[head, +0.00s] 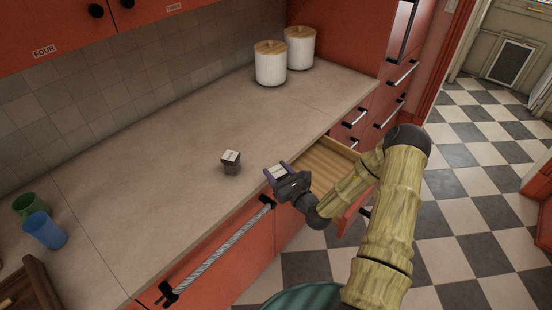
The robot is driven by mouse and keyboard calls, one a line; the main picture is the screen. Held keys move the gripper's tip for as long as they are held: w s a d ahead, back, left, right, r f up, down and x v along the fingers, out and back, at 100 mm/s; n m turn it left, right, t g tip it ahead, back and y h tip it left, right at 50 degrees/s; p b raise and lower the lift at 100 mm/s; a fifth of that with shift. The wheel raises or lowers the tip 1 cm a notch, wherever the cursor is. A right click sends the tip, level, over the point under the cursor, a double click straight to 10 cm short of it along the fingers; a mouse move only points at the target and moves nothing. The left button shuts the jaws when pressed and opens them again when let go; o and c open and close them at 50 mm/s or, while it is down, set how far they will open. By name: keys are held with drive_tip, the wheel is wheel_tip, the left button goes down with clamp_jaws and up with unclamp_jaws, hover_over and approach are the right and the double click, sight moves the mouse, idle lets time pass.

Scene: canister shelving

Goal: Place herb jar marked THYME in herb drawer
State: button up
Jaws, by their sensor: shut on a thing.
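My gripper (280,175) is shut on a small jar (279,172) with a pale top, just over the counter's front edge. The gripper hides most of it, and I cannot read any marking. Another small dark jar (231,167) with a white label on its top stands upright on the counter, left of my gripper; its lettering is too small to read. An open wooden drawer (328,160) shows below the counter edge, right of my gripper. My arm hides part of it, and its visible floor looks bare.
The beige counter (180,175) is mostly clear. Two white ribbed canisters (271,68) with wooden lids stand at the back. A grey bar handle (220,250) runs along the cabinet front.

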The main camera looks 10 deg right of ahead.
drive_tip(key=s+f+m+t+h, duration=0.1)
drive_tip(key=s+f+m+h, duration=0.3)
drive_tip(key=s+f, duration=0.5)
wheel_tip(320, 180, down, 3)
drive_tip(key=shift+s+f+h, duration=0.1)
drive_tip(key=shift+s+h, duration=0.1)
drive_tip(key=shift+h, duration=1)
drive_tip(key=shift+s, duration=0.15)
